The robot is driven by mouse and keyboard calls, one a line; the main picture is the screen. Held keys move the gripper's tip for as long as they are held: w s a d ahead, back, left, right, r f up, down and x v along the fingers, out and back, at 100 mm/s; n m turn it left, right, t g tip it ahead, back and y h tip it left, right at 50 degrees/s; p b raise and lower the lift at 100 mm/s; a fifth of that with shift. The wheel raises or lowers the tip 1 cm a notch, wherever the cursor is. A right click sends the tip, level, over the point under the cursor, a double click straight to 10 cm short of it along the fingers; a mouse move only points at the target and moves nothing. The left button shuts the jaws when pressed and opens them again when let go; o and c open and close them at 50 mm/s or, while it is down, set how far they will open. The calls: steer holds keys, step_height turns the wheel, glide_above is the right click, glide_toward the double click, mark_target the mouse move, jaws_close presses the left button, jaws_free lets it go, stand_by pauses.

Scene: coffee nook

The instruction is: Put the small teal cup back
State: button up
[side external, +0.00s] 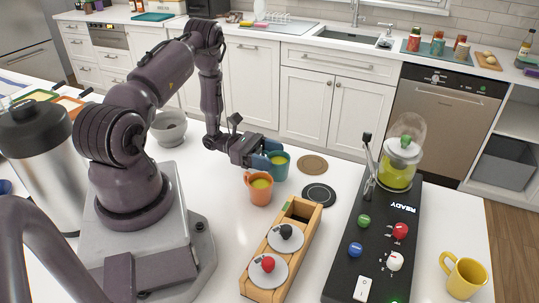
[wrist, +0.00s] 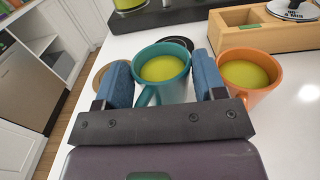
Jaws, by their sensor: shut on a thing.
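The small teal cup (side external: 279,165) holds a yellow-green liquid and stands upright, seemingly at or just above the white counter. It also shows in the wrist view (wrist: 162,66), between the blue finger pads. My gripper (side external: 266,160) is shut on the teal cup, with one pad on each side of it. The gripper's fingers also show in the wrist view (wrist: 162,82). An orange cup (side external: 258,188) with similar liquid stands close beside the teal cup. A brown round coaster (side external: 312,164) and a black round coaster (side external: 319,194) lie to its right.
A wooden box (side external: 303,233) with two round-topped lids stands in front of the cups. A black machine (side external: 371,245) with coloured knobs and a glass dome stands right. A yellow mug (side external: 465,276) is at the front right. A steel canister (side external: 40,150) stands left.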

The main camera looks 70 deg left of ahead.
steer(key=shift+f, duration=0.6)
steer(key=o, duration=1.2)
